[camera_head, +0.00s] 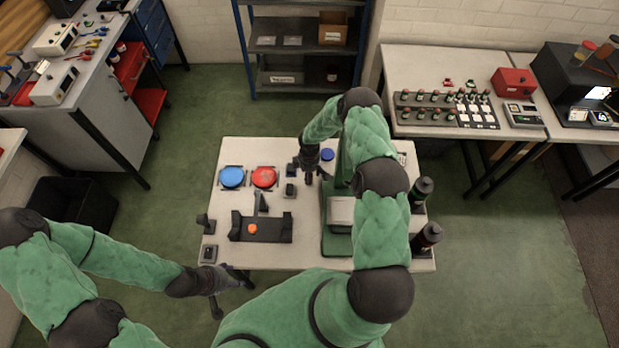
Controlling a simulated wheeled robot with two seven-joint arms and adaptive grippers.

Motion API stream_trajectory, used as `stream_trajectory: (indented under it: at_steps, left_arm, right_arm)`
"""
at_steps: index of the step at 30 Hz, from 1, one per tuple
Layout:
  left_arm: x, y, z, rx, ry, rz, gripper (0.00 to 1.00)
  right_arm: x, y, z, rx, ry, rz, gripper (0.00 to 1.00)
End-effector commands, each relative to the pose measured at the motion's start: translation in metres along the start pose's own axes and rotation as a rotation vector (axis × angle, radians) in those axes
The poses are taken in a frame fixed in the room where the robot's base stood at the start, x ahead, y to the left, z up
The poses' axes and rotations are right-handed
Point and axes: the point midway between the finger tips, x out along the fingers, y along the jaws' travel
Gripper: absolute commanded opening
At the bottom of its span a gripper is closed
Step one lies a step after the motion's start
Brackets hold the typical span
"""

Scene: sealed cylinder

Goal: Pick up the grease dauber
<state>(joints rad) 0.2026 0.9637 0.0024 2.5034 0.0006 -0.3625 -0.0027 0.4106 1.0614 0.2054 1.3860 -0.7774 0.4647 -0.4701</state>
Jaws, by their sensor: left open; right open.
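I cannot single out the grease dauber for sure at this size. A small blue round item (327,154) sits at the back of the small white table (305,146), just beyond my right gripper. My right gripper (317,180) is open and points down over the back middle of the table, between small black blocks (291,190) and a green stand (338,245). Whatever lies under its fingers is hidden. My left gripper (234,294) is open and empty, off the table's front left corner.
A blue disc (232,177) and a red disc (264,177) lie at the table's back left. A black cradle (260,228) with an orange piece stands in front. Black bottles (427,238) stand at the right edge.

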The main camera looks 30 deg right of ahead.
Motion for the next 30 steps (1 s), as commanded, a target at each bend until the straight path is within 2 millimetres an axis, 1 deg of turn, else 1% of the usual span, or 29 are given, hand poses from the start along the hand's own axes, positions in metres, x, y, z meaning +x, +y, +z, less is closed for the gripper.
stream_trajectory:
  at_steps: [1, 4, 12, 13, 14, 15, 17, 18, 19, 30]
  left_arm:
    - [-0.0012, 0.0005, 0.0000, 0.000, 0.000, 0.000, 0.59]
    - [-0.0018, 0.0007, 0.0000, 0.000, 0.000, 0.000, 0.59]
    - [-0.0017, 0.0006, 0.0001, 0.000, 0.000, 0.000, 0.59]
    - [-0.0017, 0.0006, 0.0001, 0.000, 0.000, 0.000, 0.59]
    - [-0.0017, 0.0006, 0.0001, 0.000, 0.000, 0.000, 0.59]
    - [-0.0017, 0.0006, 0.0001, 0.000, 0.000, 0.000, 0.59]
    - [-0.0017, 0.0006, 0.0001, 0.000, 0.000, 0.000, 0.59]
    - [-0.0017, 0.0006, 0.0001, 0.000, 0.000, 0.000, 0.59]
    - [-0.0017, 0.0006, 0.0001, 0.000, 0.000, 0.000, 0.59]
    - [-0.0017, 0.0006, 0.0001, 0.000, 0.000, 0.000, 0.59]
  right_arm:
    - [0.0052, -0.0005, 0.0003, 0.000, -0.001, -0.001, 0.54]
    - [0.0111, -0.0005, 0.0003, 0.000, -0.001, 0.000, 0.54]
    - [0.0133, -0.0004, 0.0001, 0.000, 0.000, 0.001, 0.54]
    - [0.0133, -0.0004, 0.0001, 0.000, 0.000, 0.000, 0.51]
    - [0.0133, -0.0004, 0.0001, 0.000, 0.000, 0.000, 0.43]
    - [0.0133, -0.0005, 0.0001, 0.000, 0.000, 0.000, 0.31]
    - [0.0133, -0.0005, 0.0002, 0.000, 0.000, 0.000, 0.14]
    - [0.0133, -0.0006, 0.0002, 0.000, 0.000, 0.000, 0.03]
    - [0.0133, -0.0006, 0.0002, 0.000, 0.000, 0.000, 0.00]
    - [0.0125, -0.0004, 0.0001, 0.000, 0.000, 0.000, 0.00]
